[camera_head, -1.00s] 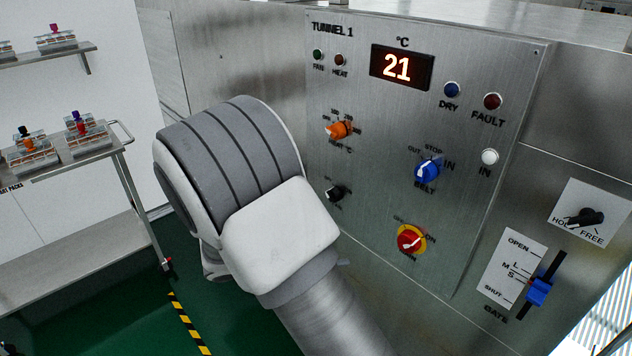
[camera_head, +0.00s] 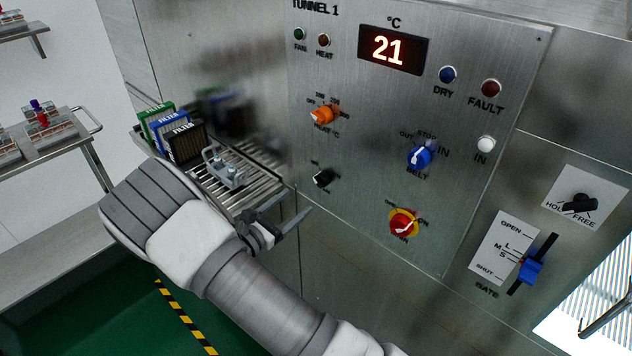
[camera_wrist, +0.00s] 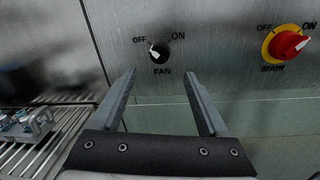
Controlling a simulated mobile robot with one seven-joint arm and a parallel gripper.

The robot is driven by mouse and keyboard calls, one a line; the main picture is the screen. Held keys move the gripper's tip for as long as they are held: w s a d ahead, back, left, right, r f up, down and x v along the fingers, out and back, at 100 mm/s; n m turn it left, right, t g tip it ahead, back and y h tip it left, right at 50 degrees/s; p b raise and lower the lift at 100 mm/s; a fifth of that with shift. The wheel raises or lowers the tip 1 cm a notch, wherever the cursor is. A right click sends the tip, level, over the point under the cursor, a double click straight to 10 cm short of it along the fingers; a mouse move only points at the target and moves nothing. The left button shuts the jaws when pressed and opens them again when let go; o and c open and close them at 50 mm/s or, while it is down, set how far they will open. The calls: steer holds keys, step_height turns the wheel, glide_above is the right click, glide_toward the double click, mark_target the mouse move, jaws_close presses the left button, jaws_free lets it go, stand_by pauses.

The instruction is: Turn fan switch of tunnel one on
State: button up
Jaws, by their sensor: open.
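The Tunnel 1 panel (camera_head: 350,140) is a steel plate with knobs and lamps. The fan switch (camera_wrist: 159,51) is a small black knob in the wrist view, labelled FAN below, with OFF at its upper left and ON at its upper right. Its white pointer is turned toward OFF. In the head view the fan switch (camera_head: 322,178) sits at the panel's lower left. My gripper (camera_wrist: 160,88) is open and empty, its two fingers pointing toward the panel just below the knob, apart from it. In the head view my gripper (camera_head: 290,221) is left of and below the switch.
The red main switch (camera_wrist: 288,45) on yellow is to the right. The orange heat knob (camera_head: 325,114) is above, and the blue belt knob (camera_head: 420,157) right. A roller conveyor (camera_head: 255,190) with filter boxes (camera_head: 185,143) lies left of the panel. A gate slider (camera_head: 530,270) is far right.

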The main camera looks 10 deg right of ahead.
mark_target(318, 184)
steer(key=p+x, duration=0.1)
steer(key=x, duration=0.8)
steer(key=shift+w+d, duration=0.2)
steer(key=shift+d, duration=0.05)
steer(key=shift+c, duration=0.3)
steer(key=shift+f, duration=0.1)
jaws_close()
